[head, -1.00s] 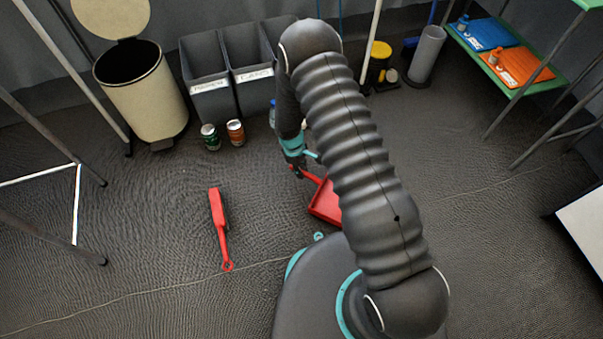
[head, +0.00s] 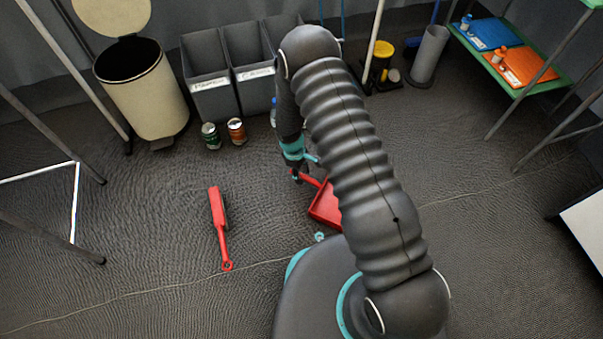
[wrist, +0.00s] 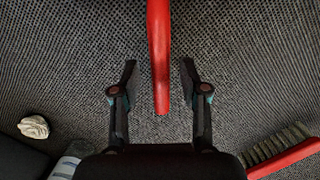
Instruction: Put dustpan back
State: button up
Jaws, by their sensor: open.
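The red dustpan (head: 325,204) lies on the dark floor in the head view, partly hidden behind my arm. Its red handle (wrist: 159,50) shows in the wrist view, with its end between my two fingers. My gripper (wrist: 158,80) is open, with a gap on each side of the handle and no visible contact. In the head view my gripper (head: 299,176) is low beside the handle end. A red hand brush (head: 219,222) lies on the floor to the left; its bristles and red body (wrist: 283,152) show at lower right in the wrist view.
Two cans (head: 211,136) stand before grey bins (head: 208,87), next to a beige pedal bin (head: 147,95). A crumpled pale object (wrist: 33,127) lies at left in the wrist view. A green shelf (head: 518,88) stands at right. Floor around the brush is clear.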

notch_tip(320, 180, up, 12)
jog(key=w+a+f+p, duration=0.1)
jog(key=a, duration=0.1)
jog(key=s+d+r+m+t, duration=0.1)
jog(key=d+r+m, duration=0.15)
jog(key=r, duration=0.75)
jog(key=s+d+r+m+t+y, duration=0.1)
jog(key=d+r, duration=0.3)
jog(key=r, duration=0.6)
jog(key=s+d+r+m+t, duration=0.1)
jog(key=d+r+m, duration=0.15)
jog(key=r, duration=0.75)
jog(key=s+d+r+m+t, duration=0.1)
jog(key=s+d+r+m, duration=0.2)
jog(key=s+r, duration=0.4)
jog(key=s+d+r+m+t+y, duration=0.1)
jog(key=s+d+r, duration=0.5)
jog(key=s, duration=0.8)
jog(key=r+m+t, duration=0.1)
jog(key=m, duration=0.1)
jog(key=shift+s+d+r+m+t, duration=0.15)
jog(key=shift+s+r+m+t, duration=0.15)
jog(key=shift+s+r, duration=0.05)
jog(key=shift+r, duration=0.1)
notch_tip(320, 180, up, 4)
jog(key=p, duration=0.4)
